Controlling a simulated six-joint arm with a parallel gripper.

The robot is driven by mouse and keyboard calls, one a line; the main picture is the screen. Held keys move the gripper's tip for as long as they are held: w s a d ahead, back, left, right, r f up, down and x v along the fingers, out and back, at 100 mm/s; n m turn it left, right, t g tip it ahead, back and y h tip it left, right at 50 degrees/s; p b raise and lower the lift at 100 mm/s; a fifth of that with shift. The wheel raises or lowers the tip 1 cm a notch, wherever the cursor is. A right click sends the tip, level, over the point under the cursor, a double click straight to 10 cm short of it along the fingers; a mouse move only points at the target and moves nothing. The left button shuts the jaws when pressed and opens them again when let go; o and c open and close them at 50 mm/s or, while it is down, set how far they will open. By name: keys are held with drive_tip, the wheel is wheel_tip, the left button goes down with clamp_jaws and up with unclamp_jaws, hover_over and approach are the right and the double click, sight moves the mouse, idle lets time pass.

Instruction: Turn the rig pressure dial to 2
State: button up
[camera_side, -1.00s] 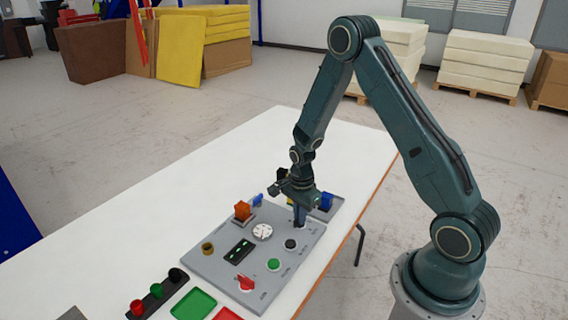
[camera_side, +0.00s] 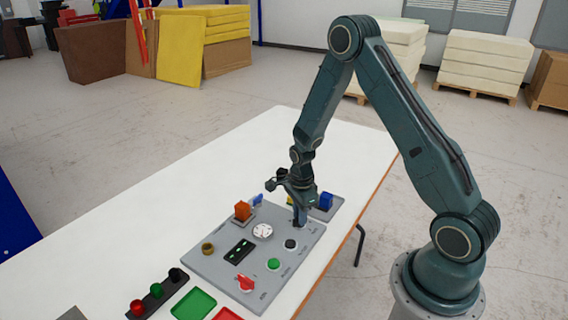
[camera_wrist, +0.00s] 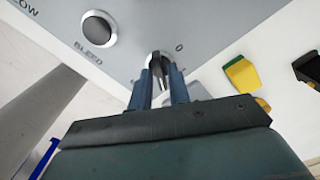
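The grey control panel (camera_side: 215,262) lies on the white table. The rig pressure dial (camera_wrist: 157,58) is a small dark knob with a light ring near the panel's edge, seen in the wrist view. My gripper (camera_side: 299,225) points down at the panel's far right part and hides the dial in the side view. In the wrist view my gripper's two blue fingers (camera_wrist: 160,75) stand on either side of the knob and appear closed on it. A "0" mark shows to the right of the dial. Other marks are mostly hidden, and I cannot read the setting.
A black BLEED button (camera_wrist: 97,29) sits beside the dial. A blue block (camera_side: 326,201) stands just right of my gripper.

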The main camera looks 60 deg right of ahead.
drive_tip(key=shift+o, duration=0.9)
wheel_tip(320, 180, up, 14)
idle(0.4)
drive_tip(key=s+a+r+n+t, duration=0.1)
drive_tip(key=s+a+r+n, duration=0.3)
drive_tip(key=r+n, duration=0.25)
drive_tip(key=s+a+r+n+t, duration=0.2)
drive_tip(key=s+a+r+n, duration=0.1)
drive_tip(key=r+n, duration=0.3)
drive_tip(key=s+a+r+n+t, duration=0.1)
drive_tip(key=s+a+r+n, duration=0.1)
drive_tip(key=s+n, duration=0.3)
drive_tip(key=s+a+r+n+t, duration=0.1)
drive_tip(key=s+a+r+n, duration=0.2)
drive_tip(key=s+n, duration=0.3)
drive_tip(key=shift+s+r+t, duration=0.3)
drive_tip(key=shift+s+r, duration=0.3)
drive_tip(key=shift+s, duration=0.25)
